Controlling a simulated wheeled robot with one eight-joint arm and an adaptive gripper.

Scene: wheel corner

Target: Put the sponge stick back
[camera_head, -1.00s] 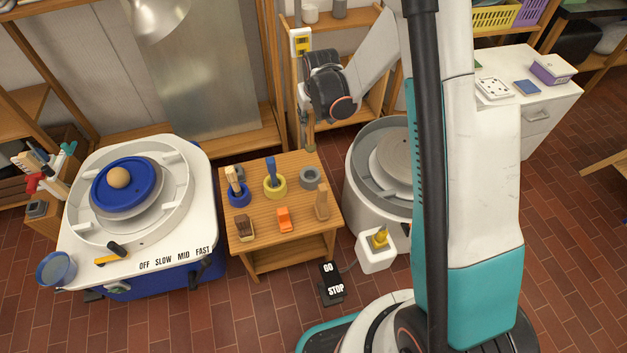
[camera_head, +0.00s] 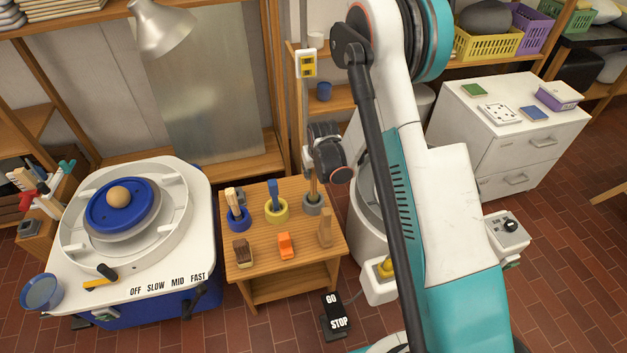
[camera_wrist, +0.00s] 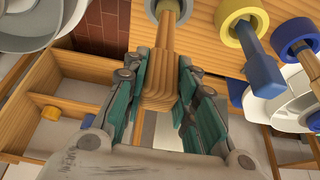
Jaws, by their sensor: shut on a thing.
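The sponge stick (camera_head: 313,190) is upright at the grey ring holder (camera_head: 313,208), on the back right of the small wooden table (camera_head: 258,262). My gripper (camera_head: 313,172) is above that holder, shut on the stick's wooden handle. In the wrist view, the green-padded fingers (camera_wrist: 158,88) lie on both sides of the handle (camera_wrist: 160,80), and its narrow end meets the grey ring (camera_wrist: 150,8). How deep it sits in the ring cannot be told. The sponge end is not clearly seen.
A yellow ring (camera_head: 277,212) with a blue tool and a blue ring (camera_head: 237,222) with wooden tools stand to the left. Several small tools lie in front.

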